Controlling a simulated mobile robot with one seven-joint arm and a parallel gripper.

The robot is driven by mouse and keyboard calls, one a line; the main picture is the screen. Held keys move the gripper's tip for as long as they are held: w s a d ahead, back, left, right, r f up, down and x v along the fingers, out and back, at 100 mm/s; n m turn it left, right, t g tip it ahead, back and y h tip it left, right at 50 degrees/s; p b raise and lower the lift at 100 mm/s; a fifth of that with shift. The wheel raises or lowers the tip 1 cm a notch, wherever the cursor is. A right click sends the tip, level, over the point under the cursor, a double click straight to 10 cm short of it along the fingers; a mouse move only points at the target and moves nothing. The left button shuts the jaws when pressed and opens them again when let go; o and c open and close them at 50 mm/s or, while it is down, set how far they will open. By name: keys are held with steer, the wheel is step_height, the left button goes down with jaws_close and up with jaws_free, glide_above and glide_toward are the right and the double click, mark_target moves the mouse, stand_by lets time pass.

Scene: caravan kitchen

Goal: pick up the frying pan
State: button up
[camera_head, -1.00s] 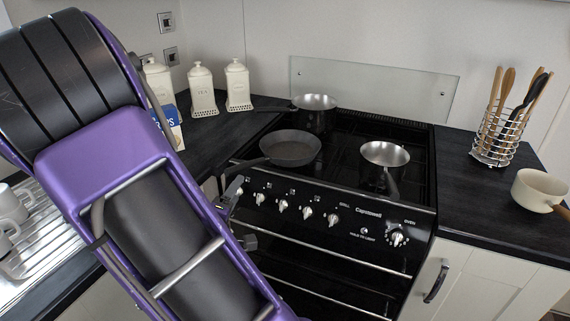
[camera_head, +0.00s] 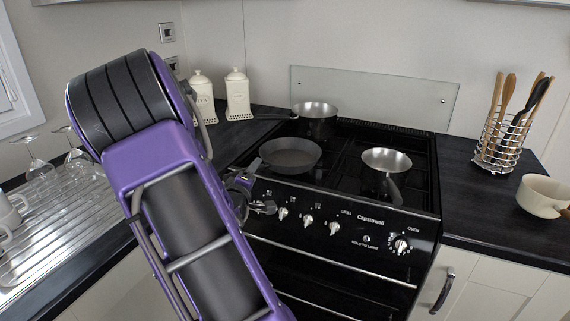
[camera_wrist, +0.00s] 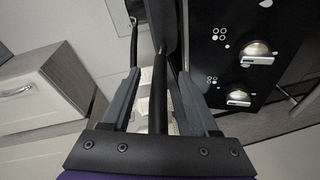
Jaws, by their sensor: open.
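The dark frying pan (camera_head: 291,152) sits flat on the front left of the black hob (camera_head: 345,150). Its handle points to the front left, toward my gripper (camera_head: 254,190), which is partly hidden by my arm at the oven's front left edge. In the wrist view my gripper (camera_wrist: 160,80) is open, with its two fingers apart. The frying pan's dark handle (camera_wrist: 158,88) runs lengthwise between the fingers, with gaps on both sides. I cannot tell the exact depth of the handle between them.
A steel saucepan (camera_head: 386,160) stands front right on the hob, another pan (camera_head: 315,112) behind. Oven knobs (camera_head: 307,222) lie close to my gripper. Canisters (camera_head: 237,95) stand back left.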

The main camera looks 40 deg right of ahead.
steer(key=shift+w+d, duration=0.1)
steer(key=shift+d, duration=0.1)
jaws_close()
stand_by(1.2)
steer(key=shift+r, duration=0.1)
